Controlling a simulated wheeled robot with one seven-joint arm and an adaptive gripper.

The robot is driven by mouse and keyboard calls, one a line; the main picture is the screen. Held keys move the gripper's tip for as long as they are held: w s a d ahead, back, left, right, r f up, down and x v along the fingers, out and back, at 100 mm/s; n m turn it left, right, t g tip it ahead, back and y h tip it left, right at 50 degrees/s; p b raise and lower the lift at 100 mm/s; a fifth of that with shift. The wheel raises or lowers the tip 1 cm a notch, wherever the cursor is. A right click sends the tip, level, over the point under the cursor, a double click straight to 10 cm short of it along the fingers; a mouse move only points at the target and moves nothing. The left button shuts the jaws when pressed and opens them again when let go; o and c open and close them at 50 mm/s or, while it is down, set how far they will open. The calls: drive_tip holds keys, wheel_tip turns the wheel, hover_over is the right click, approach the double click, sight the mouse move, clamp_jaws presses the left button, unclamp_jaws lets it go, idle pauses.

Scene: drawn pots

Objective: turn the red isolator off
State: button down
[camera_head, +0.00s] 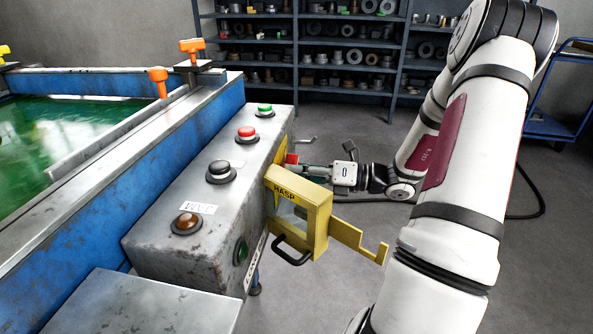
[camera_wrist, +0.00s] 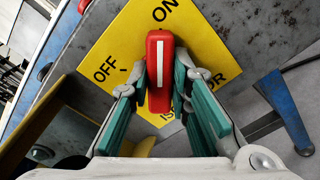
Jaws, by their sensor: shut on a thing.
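The red isolator handle (camera_wrist: 160,72) is a bar with a white line, on a yellow plate (camera_wrist: 207,38) marked ON and OFF. In the wrist view the line points up, towards ON, with OFF to the left. My gripper (camera_head: 303,168) has its teal pads on both sides of the handle, shut on it. In the head view only a small red part of the handle (camera_head: 291,158) shows, at the right side of the grey control box (camera_head: 170,230).
A yellow HASP guard (camera_head: 295,196) with a black handle and a hooked yellow arm (camera_head: 360,243) juts out just in front of my gripper. Several buttons, one of them red (camera_head: 247,132), line the box top.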

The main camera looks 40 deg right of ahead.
drive_tip(key=shift+n, duration=0.3)
drive_tip(key=n+p, duration=0.2)
drive_tip(key=n, duration=0.1)
drive_tip(key=shift+a+r+n, duration=0.1)
drive_tip(key=shift+n, duration=0.2)
drive_tip(key=shift+s+a+f+n+b, duration=0.1)
drive_tip(key=shift+n+b, duration=0.1)
drive_tip(key=shift+n, duration=2.05)
drive_tip(key=shift+s+a+f+n+b, duration=0.1)
drive_tip(key=shift+n+b, duration=0.1)
drive_tip(key=shift+n, duration=2.1)
drive_tip(key=shift+s+n+b, duration=0.1)
drive_tip(key=shift+n+b, duration=0.1)
drive_tip(key=shift+n, duration=2.05)
drive_tip(key=c, duration=1.5)
unclamp_jaws()
